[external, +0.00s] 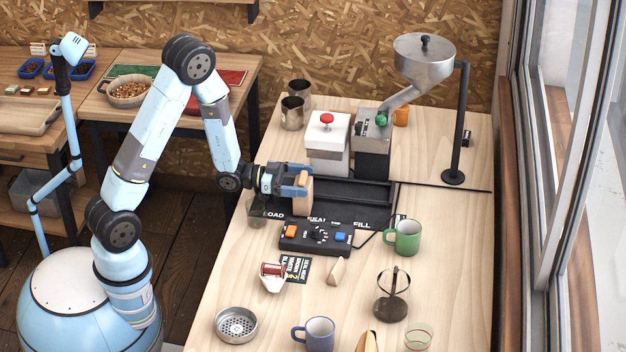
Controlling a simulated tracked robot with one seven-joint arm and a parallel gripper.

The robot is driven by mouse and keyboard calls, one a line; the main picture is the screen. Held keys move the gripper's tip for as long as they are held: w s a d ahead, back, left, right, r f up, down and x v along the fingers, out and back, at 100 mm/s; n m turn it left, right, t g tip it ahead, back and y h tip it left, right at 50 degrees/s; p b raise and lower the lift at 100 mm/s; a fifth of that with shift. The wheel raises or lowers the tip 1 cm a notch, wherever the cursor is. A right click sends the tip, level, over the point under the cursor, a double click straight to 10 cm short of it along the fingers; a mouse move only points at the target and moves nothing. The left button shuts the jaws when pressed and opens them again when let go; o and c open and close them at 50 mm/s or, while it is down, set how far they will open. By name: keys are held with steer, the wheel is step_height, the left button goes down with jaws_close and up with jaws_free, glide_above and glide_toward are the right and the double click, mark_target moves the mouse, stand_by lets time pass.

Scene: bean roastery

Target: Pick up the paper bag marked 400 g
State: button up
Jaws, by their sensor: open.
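A tan paper bag (303,200) stands upright on the black mat lettered with LOAD and FILL. My gripper (301,181), with blue fingers, is level with the bag's upper part and comes in from the left. Its jaws are open, and the near finger overlaps the bag in the picture. I cannot tell whether the fingers touch it. No 400 g mark is readable on the bag from here. Two other tan pieces, a small wedge (336,271) and one cut off at the bottom edge (368,342), show no readable mark.
A control box (316,238) with orange and blue buttons lies in front of the mat. A white machine with a red knob (327,140) and a hopper (424,60) stand behind. A green mug (406,238) is at right.

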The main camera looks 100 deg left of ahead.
steer(key=shift+w, duration=0.45)
steer(key=shift+c, duration=0.3)
steer(key=c, duration=1.7)
